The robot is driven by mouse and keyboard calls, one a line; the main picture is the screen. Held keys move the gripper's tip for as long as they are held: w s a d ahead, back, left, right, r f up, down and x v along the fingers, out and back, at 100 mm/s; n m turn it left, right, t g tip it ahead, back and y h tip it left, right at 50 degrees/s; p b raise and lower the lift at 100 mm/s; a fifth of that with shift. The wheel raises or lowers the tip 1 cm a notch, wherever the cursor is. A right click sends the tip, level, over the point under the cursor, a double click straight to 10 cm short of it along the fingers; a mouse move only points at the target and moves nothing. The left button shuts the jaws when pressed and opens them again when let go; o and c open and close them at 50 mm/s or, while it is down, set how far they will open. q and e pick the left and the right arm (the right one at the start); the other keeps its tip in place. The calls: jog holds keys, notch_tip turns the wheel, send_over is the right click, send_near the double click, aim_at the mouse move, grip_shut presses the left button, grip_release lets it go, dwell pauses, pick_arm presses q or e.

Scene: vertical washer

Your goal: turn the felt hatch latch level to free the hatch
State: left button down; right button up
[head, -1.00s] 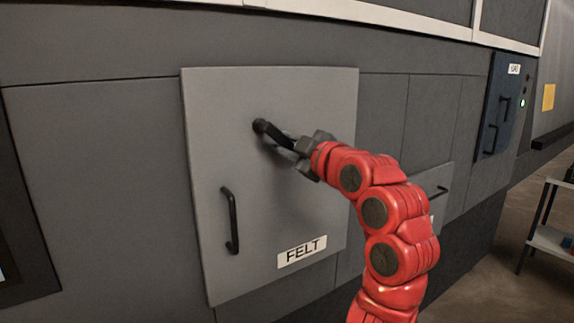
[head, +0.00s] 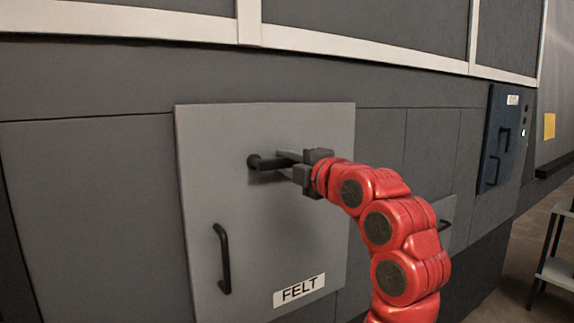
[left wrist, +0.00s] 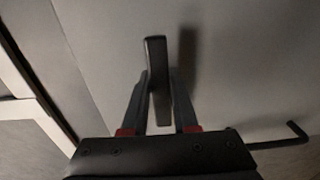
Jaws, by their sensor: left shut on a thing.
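The felt hatch (head: 270,235) is a light grey panel with a FELT label (head: 299,291), and it lies flat against the machine front. Its black latch (head: 263,162) sticks out from a round pivot on the upper part and runs to the right, about level with the hatch's top edge. My left gripper (head: 292,165) is shut on the latch's right part. In the left wrist view the latch (left wrist: 155,62) stands between the two fingers of the gripper (left wrist: 160,95). The latch's far end is partly hidden by the gripper in the head view. My right gripper is not in view.
A black bar handle (head: 222,258) is fixed low on the hatch's left side. A dark blue panel (head: 501,138) with black handles is farther right, near a yellow note (head: 549,126). A shelf rack (head: 556,268) stands at the right edge. The space before the hatch's left half is clear.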

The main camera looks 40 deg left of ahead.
pick_arm(q)
jog(key=shift+r, duration=0.1)
dwell(0.4)
jog(key=c, duration=0.7)
grip_release()
jog(key=v, duration=1.7)
jog(key=shift+d+p, duration=0.2)
jog(key=shift+p, duration=0.1)
